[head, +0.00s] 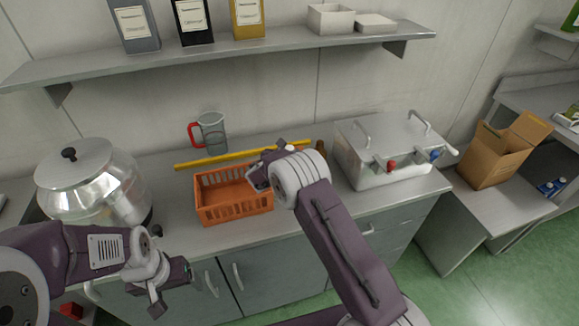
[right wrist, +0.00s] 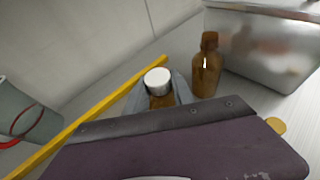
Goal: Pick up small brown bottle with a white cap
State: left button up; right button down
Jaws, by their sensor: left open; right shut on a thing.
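The small brown bottle with a white cap (right wrist: 158,82) stands between the fingers of my right gripper (right wrist: 157,94) in the right wrist view. Those fingers are shut on it, below the cap. Its lower part is hidden by my gripper body. In the head view my right gripper (head: 266,162) is over the counter at the orange crate's right end, with the bottle mostly hidden behind my wrist. My left gripper (head: 172,287) is open and empty in front of the counter, at the lower left.
Another brown bottle (right wrist: 206,68) stands just right of the held one. An orange crate (head: 236,212), a yellow bar (head: 215,160), a jug with a red handle (head: 212,134), a steel pot (head: 92,185) and a steel tank (head: 385,150) are on the counter (head: 175,235).

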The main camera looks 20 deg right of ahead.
jog(key=shift+r, duration=0.65)
notch_tip(320, 180, up, 3)
jog(key=shift+r+b, duration=0.1)
jog(key=shift+b, duration=0.25)
jog(key=s+d+r+b, duration=0.2)
jog(key=s+d+r, duration=0.4)
jog(key=s+d, duration=0.2)
jog(key=shift+s+d+r+b, duration=0.15)
jog(key=shift+r+b, duration=0.15)
jog(key=shift+b, duration=0.05)
jog(key=shift+f, duration=0.1)
